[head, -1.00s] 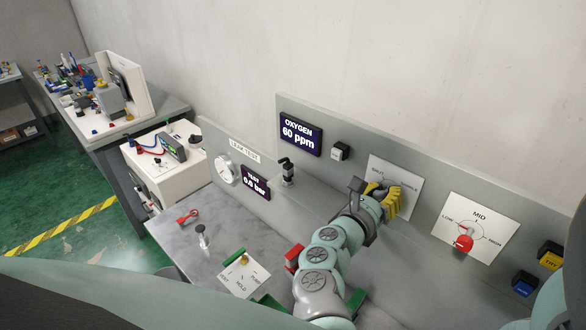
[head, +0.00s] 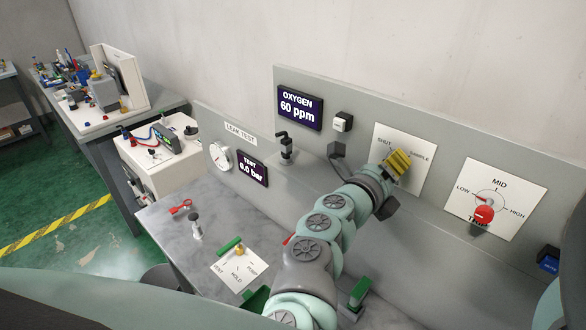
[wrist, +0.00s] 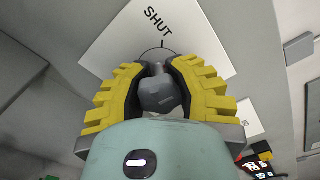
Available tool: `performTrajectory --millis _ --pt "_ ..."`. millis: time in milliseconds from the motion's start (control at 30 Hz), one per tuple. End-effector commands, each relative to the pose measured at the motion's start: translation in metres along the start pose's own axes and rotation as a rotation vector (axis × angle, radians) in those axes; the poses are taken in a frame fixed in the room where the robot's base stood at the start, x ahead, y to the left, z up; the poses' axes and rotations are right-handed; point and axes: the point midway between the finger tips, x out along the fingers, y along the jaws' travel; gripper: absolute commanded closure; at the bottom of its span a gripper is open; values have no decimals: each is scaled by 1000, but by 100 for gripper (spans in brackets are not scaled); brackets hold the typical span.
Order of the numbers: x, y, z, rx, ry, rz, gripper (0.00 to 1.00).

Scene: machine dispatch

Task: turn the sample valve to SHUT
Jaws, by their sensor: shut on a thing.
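The sample valve's white plate (head: 412,150) is on the grey panel, marked SHUT at left and SAMPLE at right. My gripper (head: 398,160) is in front of the plate, its yellow fingers hiding the handle in the head view. In the wrist view the yellow fingers of my gripper (wrist: 160,88) stand on both sides of the dark grey valve handle (wrist: 158,95) and are shut on it. The handle's narrow end points up toward the short mark below the SHUT label (wrist: 158,22). The SAMPLE label is hidden there.
The oxygen display (head: 300,108) and a black fitting (head: 286,146) are at left. The green-handled lever plate (head: 238,268) lies on the bench below.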

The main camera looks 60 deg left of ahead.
Motion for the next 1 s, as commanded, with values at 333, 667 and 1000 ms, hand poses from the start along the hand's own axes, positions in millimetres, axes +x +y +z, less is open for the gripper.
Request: performTrajectory --millis 333,667,1000 --pt "0 -3 3 -334 -1 -5 100" --pt "0 -3 3 -623 0 -7 100" --pt "0 -2 2 -814 1 -9 100"
